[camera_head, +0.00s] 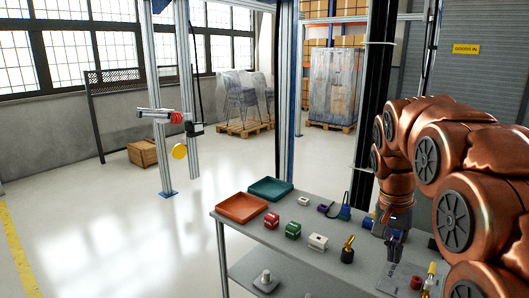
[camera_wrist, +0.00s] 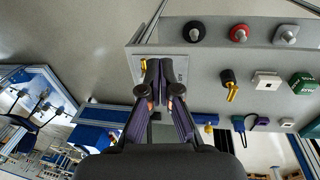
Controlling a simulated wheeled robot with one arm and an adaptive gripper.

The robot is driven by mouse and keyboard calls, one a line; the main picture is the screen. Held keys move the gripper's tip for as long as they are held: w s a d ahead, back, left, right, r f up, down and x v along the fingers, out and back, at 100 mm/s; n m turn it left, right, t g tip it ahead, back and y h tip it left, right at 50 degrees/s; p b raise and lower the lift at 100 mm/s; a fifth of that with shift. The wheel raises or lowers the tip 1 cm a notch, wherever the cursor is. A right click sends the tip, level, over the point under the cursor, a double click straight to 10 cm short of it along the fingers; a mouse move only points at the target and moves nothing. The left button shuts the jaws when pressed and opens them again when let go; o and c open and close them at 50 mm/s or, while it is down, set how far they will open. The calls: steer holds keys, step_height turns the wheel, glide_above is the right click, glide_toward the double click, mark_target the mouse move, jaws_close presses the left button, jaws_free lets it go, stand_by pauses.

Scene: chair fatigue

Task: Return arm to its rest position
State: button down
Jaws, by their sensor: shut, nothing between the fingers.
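My copper-coloured arm (camera_head: 440,150) fills the right side of the head view, bent over with its wrist hanging down. My gripper (camera_head: 394,248) points down over the right part of the grey workbench (camera_head: 262,235). In the wrist view my gripper (camera_wrist: 161,98) has its dark fingers together at the tips, with nothing between them. Behind the tips lies a light plate with lettering (camera_wrist: 172,68) on the bench. I cannot tell how high the fingertips are above it.
The bench holds an orange tray (camera_head: 243,218), a teal tray (camera_head: 270,198), a red block (camera_head: 271,220), a green block (camera_head: 293,230), a white block (camera_head: 317,242) and a black-and-brass part (camera_head: 347,252). Open floor (camera_head: 100,235) lies left.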

steer(key=s+a+f+n+p, duration=0.1)
steer(key=s+a+f+n, duration=0.1)
steer(key=s, duration=0.7)
steer(key=s+a+f+n+y+p, duration=0.1)
steer(key=s+a+f+n+p, duration=0.1)
steer(key=s, duration=0.8)
steer(key=s+a+f+n+g+p, duration=0.1)
steer(key=s+a+n, duration=0.3)
steer(key=s, duration=0.5)
steer(key=shift+s+a+f+y, duration=0.15)
steer(key=shift+a+f+y, duration=0.3)
steer(key=shift+a, duration=0.55)
